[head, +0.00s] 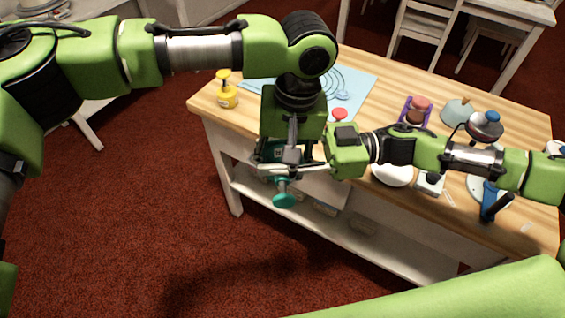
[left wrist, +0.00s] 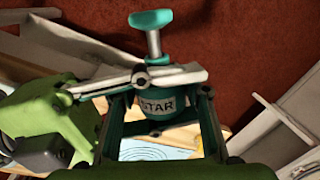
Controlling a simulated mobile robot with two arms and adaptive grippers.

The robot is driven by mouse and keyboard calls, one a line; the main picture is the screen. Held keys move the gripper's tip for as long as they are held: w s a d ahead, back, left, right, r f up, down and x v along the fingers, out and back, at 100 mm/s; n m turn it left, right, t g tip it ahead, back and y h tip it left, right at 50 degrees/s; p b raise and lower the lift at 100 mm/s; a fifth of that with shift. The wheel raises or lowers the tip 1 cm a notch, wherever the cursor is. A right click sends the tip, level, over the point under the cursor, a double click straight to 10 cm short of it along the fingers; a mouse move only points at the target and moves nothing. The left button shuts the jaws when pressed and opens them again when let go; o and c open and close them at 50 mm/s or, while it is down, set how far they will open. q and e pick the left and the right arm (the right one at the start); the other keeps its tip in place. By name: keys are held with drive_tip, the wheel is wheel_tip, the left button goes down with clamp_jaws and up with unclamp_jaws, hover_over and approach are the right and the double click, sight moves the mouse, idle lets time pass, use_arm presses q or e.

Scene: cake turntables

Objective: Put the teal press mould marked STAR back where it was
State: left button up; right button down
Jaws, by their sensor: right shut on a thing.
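The teal press mould (left wrist: 165,104) marked STAR is held in the air at the table's front edge. In the left wrist view its teal handle and silver shaft point up and its label faces the camera. In the head view the teal handle end (head: 284,200) hangs lowest. My right gripper (head: 290,168) reaches in from the right and is shut on the mould; its pale finger crosses the body above the label in the left wrist view. My left gripper (left wrist: 160,125) has its fingers apart on either side of the mould body. Their contact with it is hard to make out.
A lower shelf (head: 390,245) runs below. Red carpet in front is clear.

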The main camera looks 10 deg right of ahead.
drive_tip(key=c, duration=1.4)
unclamp_jaws()
drive_tip(key=shift+o, duration=0.2)
